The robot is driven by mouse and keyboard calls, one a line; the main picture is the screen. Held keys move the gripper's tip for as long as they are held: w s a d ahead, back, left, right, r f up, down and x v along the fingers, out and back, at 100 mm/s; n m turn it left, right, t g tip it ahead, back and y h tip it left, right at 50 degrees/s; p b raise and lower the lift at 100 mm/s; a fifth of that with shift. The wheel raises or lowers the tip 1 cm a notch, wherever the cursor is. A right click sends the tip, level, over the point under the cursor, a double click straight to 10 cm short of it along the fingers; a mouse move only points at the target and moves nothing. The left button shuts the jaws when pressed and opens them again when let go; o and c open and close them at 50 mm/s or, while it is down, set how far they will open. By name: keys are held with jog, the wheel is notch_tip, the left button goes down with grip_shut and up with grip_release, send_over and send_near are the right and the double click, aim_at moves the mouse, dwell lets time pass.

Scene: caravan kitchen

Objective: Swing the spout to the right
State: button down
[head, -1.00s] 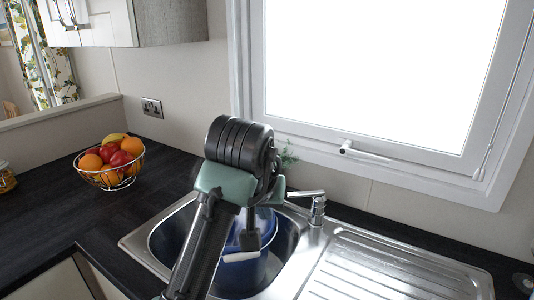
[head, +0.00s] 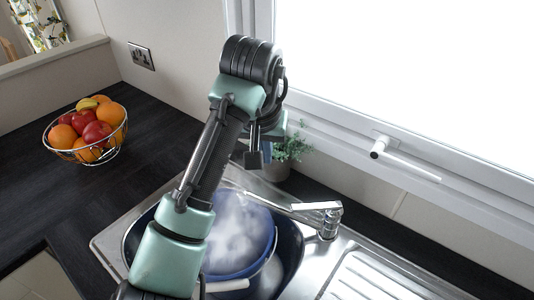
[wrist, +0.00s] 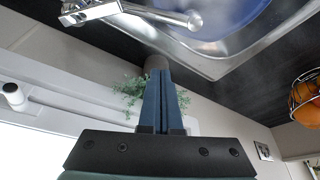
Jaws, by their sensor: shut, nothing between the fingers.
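The chrome tap (head: 328,222) stands at the back edge of the sink. Its thin spout (head: 268,201) reaches left over the basin, and a flat lever (head: 316,206) sits on top of the body. In the wrist view the spout (wrist: 160,14) crosses the top and ends in a rounded tip. My gripper (wrist: 157,72) is shut and empty, its blue fingers together. It is on the far left side of the spout, apart from it, near the plant pot. In the head view my wrist partly hides the fingers.
A potted plant (head: 292,147) stands behind the sink by the window. A fruit bowl (head: 75,151) is on the dark worktop at left. The drainer (head: 375,280) at right is clear.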

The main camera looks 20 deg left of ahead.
aim_at(285, 212)
jog(key=shift+s+d+f+p, duration=0.1)
jog(key=shift+s+f+p, duration=0.2)
jog(key=shift+f, duration=1.05)
jog(key=shift+s+a+f+p, duration=0.15)
jog(key=shift+f+p, duration=0.2)
jog(key=shift+f, duration=1.05)
jog(key=shift+s+d+f+p, duration=0.2)
jog(key=shift+f+p, duration=0.15)
jog(key=shift+f, duration=1)
